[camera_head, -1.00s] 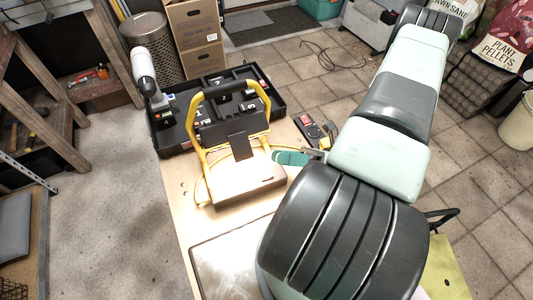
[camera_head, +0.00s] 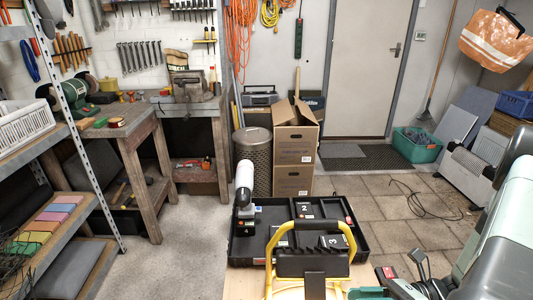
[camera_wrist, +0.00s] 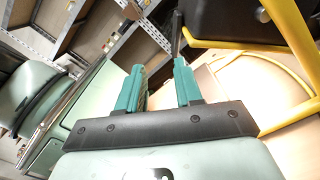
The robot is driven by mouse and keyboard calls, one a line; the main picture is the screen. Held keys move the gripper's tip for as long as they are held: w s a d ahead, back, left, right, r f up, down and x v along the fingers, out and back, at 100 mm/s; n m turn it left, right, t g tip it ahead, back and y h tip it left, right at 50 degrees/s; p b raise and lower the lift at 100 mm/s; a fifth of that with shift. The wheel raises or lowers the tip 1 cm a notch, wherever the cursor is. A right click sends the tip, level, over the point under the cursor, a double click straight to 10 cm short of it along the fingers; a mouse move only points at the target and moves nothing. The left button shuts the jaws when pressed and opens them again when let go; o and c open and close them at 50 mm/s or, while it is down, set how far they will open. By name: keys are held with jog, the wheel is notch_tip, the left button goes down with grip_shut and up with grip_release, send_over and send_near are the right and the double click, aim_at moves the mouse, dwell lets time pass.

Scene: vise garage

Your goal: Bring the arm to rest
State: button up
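My gripper (camera_wrist: 161,88) shows in the wrist view with its two teal fingers apart and nothing visible between them. In the head view only a bit of teal at the bottom edge, right of the yellow-framed lamp (camera_head: 348,243), appears to be my gripper, partly cut off. My arm fills the lower right corner of the head view. In the wrist view the lamp's yellow frame (camera_wrist: 292,40) is close by, to the right of my fingers. I cannot tell whether they touch.
A black tray (camera_head: 243,252) with numbered compartments lies on the table behind the lamp. A white-and-black cylindrical tool (camera_head: 244,180) stands at its left. Cardboard boxes (camera_head: 293,145), a mesh bin (camera_head: 253,160) and a workbench (camera_head: 135,135) stand farther back.

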jog(key=w+a+r+n+h, duration=0.1)
jog(key=a+r+n+h, duration=0.2)
jog(key=r+n+h, duration=0.65)
jog(key=w+a+r+n+h, duration=0.2)
jog(key=r+n+h, duration=0.5)
jog(key=r+n, duration=0.5)
jog(key=s+a+r+n+t+h, duration=0.2)
jog(key=s+a+r+n+t, duration=0.2)
jog(key=s+r, duration=0.4)
jog(key=shift+a+r+t, duration=0.2)
jog(key=shift+r+t, duration=0.1)
jog(key=shift+r, duration=0.1)
jog(key=shift+w, duration=0.1)
